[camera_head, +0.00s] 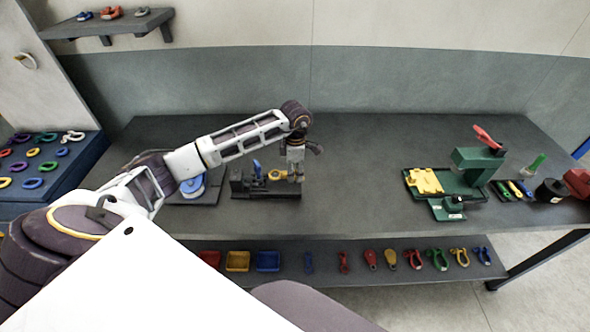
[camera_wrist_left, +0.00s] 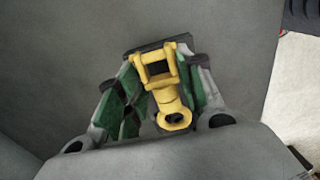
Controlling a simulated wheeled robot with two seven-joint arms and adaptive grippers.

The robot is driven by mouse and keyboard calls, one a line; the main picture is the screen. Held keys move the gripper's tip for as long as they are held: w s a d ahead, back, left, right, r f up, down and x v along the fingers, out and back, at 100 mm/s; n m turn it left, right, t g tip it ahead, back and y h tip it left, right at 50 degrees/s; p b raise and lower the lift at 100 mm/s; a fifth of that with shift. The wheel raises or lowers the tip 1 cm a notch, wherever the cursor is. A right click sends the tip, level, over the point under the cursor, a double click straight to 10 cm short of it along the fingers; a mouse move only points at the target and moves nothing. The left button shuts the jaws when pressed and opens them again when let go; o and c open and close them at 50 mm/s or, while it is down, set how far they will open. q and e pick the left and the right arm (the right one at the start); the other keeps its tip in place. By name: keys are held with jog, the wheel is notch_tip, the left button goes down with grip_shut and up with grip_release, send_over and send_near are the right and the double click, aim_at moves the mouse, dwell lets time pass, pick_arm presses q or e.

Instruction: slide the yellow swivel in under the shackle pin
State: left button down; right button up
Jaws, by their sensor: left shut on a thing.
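My left gripper (camera_head: 295,173) is at the right part of a dark fixture (camera_head: 266,193) on the bench. In the left wrist view its green-padded fingers (camera_wrist_left: 160,95) are shut on the yellow swivel (camera_wrist_left: 168,95), which has a square open end and a round eye. A yellow piece (camera_head: 277,175) shows beside the gripper in the head view, too small to tell whether it is the swivel. A small blue part (camera_head: 257,168) stands up on the fixture; I cannot make out the shackle pin. My right gripper is out of view.
A blue round part (camera_head: 192,184) lies on a dark plate left of the fixture. A green press (camera_head: 475,165) and a yellow block (camera_head: 425,181) stand at the right. The bench (camera_head: 355,170) between is clear. Bins and hardware line the lower shelf (camera_head: 325,265).

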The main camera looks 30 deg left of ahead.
aim_at(279, 183)
pick_arm(q)
jog(key=shift+f+b, duration=0.8)
jog(key=shift+f, duration=0.65)
jog(key=shift+s+a+p, duration=0.3)
jog(key=shift+s+a, duration=0.2)
jog(key=shift+a, duration=0.3)
jog(key=shift+s+a, duration=0.55)
jog(key=shift+a, duration=0.3)
jog(key=shift+s+a, duration=0.5)
jog(key=shift+a, duration=0.35)
dwell(0.8)
jog(key=c, duration=0.9)
grip_release()
jog(key=shift+o, duration=0.2)
notch_tip(279, 183, up, 12)
jog(key=shift+f, duration=0.1)
dwell(0.4)
